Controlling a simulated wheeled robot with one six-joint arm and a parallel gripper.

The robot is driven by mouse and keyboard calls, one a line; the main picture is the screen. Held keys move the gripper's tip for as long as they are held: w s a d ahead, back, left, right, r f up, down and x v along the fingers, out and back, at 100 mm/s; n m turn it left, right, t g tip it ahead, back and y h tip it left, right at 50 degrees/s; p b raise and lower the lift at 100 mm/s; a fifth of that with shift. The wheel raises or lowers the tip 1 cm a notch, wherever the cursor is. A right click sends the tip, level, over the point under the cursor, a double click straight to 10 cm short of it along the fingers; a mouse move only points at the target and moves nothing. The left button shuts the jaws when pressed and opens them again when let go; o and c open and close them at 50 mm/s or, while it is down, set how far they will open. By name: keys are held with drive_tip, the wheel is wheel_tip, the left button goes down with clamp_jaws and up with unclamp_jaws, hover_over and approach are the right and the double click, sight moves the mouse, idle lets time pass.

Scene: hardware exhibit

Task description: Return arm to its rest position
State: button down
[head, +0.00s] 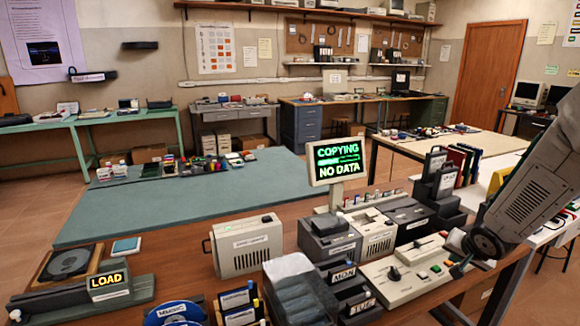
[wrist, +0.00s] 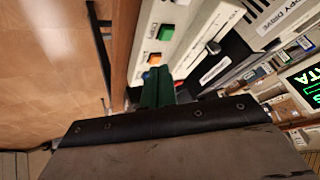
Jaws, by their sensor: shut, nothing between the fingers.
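My arm (head: 535,185) reaches in from the right edge of the head view and slopes down to the front right of the exhibit table. My gripper (head: 459,269) is at the right end of a pale control panel (head: 392,283) with levers and coloured buttons. In the wrist view my gripper (wrist: 158,88) shows as dark green fingers, shut and empty. The fingers are close to the panel's green button (wrist: 166,32) and orange button (wrist: 155,59). I cannot tell whether they touch the panel.
A monitor (head: 339,160) reading "COPYING NO DATA" stands behind the panel. Grey drive boxes (head: 330,240) and dark file bins (head: 438,190) crowd the table nearby. A teal mat (head: 190,200) lies mostly clear to the left. Bare floor (wrist: 50,60) shows beyond the table edge.

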drive_tip(key=s+a+r+n+g+h, duration=0.1)
drive_tip(key=s+r+g, duration=0.2)
drive_tip(key=s, duration=0.3)
drive_tip(key=s+a+r+n+g+h, duration=0.1)
drive_tip(key=s+r+n+g, duration=0.1)
drive_tip(key=s, duration=0.5)
drive_tip(key=s+a+r+n+y, duration=0.2)
drive_tip(key=s+a+r, duration=0.4)
drive_tip(key=s+a, duration=0.3)
drive_tip(key=s+a+r+n+y, duration=0.2)
drive_tip(key=s+a+r+n, duration=0.1)
drive_tip(key=s+a+r, duration=0.4)
drive_tip(key=shift+s+a+r+g, duration=0.2)
drive_tip(key=shift+s+a+g, duration=0.2)
drive_tip(key=shift+s+a, duration=0.75)
drive_tip(key=shift+w+a, duration=0.2)
idle(1.3)
